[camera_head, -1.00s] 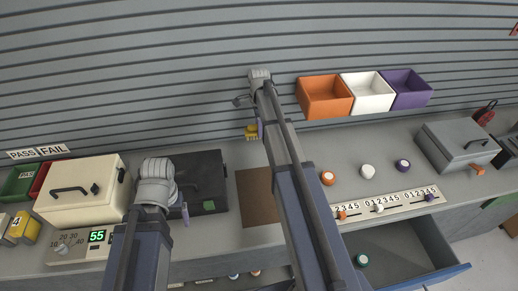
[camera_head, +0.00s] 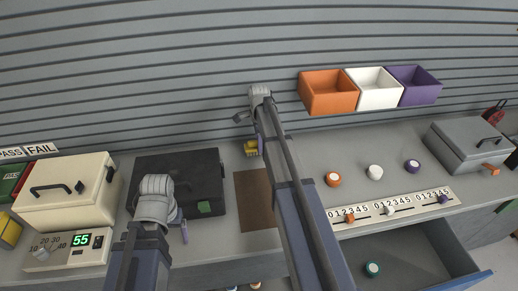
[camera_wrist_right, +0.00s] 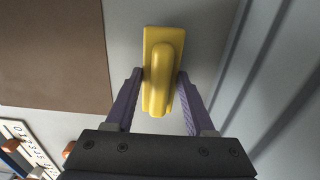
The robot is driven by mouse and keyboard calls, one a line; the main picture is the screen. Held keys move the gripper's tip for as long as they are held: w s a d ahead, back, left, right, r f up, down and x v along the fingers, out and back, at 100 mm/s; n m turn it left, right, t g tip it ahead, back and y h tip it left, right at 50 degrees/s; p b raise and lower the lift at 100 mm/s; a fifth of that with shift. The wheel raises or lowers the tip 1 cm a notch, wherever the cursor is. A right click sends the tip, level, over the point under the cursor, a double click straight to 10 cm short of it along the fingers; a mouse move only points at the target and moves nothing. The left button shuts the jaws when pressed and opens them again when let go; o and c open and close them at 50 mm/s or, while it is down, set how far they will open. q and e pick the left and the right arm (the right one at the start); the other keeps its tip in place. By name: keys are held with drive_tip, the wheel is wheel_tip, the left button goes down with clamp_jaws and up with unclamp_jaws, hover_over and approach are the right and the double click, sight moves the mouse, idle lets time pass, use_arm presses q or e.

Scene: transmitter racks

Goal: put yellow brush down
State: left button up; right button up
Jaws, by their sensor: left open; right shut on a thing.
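The yellow brush (camera_head: 251,148) is at the back of the grey counter, just behind the brown mat, in the head view. In the right wrist view the brush (camera_wrist_right: 162,55) lies between the two purple fingers of my right gripper (camera_wrist_right: 160,82), which is shut on its raised handle. Whether the brush's underside touches the counter, I cannot tell. In the head view my right gripper (camera_head: 259,140) is partly hidden behind its own arm. My left gripper (camera_head: 182,228) is open and apart from the brush, in front of the black case.
The brown mat (camera_head: 254,200) lies in front of the brush. The black case (camera_head: 200,170) is to its left; orange (camera_head: 330,100), white (camera_head: 376,95) and purple (camera_head: 418,94) bins hang on the slatted wall at right. A drawer (camera_head: 410,255) stands open at front right.

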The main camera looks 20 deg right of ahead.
use_arm(q)
drive_tip(key=shift+f, duration=0.35)
use_arm(e)
drive_tip(key=shift+f, duration=0.3)
use_arm(q)
drive_tip(key=shift+f, duration=0.15)
use_arm(e)
drive_tip(key=shift+f, duration=0.15)
drive_tip(key=o, duration=1.3)
use_arm(q)
wheel_tip(320, 180, up, 12)
drive_tip(key=p, duration=1.2)
drive_tip(key=shift+r, duration=0.2)
use_arm(e)
wheel_tip(320, 180, up, 12)
drive_tip(key=shift+r, duration=0.2)
use_arm(q)
drive_tip(key=shift+f, duration=0.2)
use_arm(e)
drive_tip(key=shift+f, duration=0.25)
use_arm(q)
wheel_tip(320, 180, down, 12)
drive_tip(key=b, duration=1.2)
use_arm(e)
wheel_tip(320, 180, down, 12)
drive_tip(key=shift+r, duration=0.1)
use_arm(q)
drive_tip(key=shift+r, duration=0.2)
use_arm(e)
drive_tip(key=shift+r, duration=0.15)
